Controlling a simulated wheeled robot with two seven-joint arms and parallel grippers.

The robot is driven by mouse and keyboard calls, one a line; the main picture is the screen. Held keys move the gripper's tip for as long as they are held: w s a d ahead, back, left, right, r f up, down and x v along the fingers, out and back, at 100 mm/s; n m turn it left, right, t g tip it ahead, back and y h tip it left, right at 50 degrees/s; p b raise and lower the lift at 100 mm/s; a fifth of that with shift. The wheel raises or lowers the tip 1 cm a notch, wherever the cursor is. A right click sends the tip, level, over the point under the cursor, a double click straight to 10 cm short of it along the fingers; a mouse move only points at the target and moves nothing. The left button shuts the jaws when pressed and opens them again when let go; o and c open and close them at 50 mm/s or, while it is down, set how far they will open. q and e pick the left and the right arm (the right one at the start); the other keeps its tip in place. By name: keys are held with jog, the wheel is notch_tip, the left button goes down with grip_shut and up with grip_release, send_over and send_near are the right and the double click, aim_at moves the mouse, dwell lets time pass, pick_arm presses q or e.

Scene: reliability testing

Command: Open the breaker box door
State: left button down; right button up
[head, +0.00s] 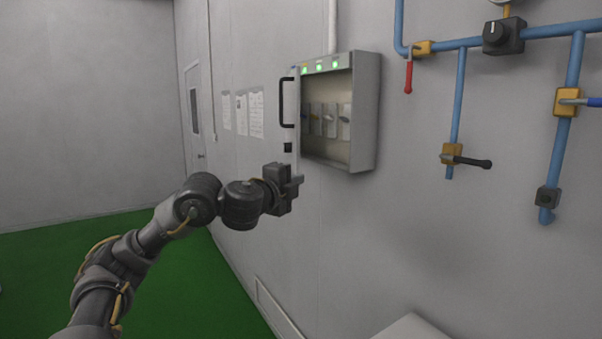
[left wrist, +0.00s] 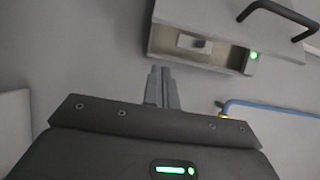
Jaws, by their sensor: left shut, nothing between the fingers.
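The grey breaker box (head: 362,115) is fixed to the wall in the middle of the head view. Its inside, with several switches, shows. Its door (head: 296,120) stands open at the left side, seen nearly edge-on, with a black bar handle (head: 282,102) on its left face. In the left wrist view, the box (left wrist: 170,42), part of the door (left wrist: 232,18) and the handle (left wrist: 282,14) show at the top. My left gripper (head: 297,182) is just below the door's lower end. Its fingers (left wrist: 161,86) are together and empty, apart from the handle. My right gripper is out of view.
Blue pipes (head: 460,85) with valves and a red lever (head: 408,78) are on the wall to the right. Paper sheets (head: 256,115) and a room door (head: 197,115) are farther left. The green floor (head: 190,290) is clear.

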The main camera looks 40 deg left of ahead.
pick_arm(q)
jog(key=w+a+p, duration=0.2)
jog(key=w, duration=0.9)
jog(key=shift+s+a+f+p, duration=0.1)
jog(key=shift+s+a+p, duration=0.25)
jog(key=shift+s+a, duration=0.45)
jog(key=shift+s+a+p, duration=0.35)
jog(key=shift+s, duration=0.75)
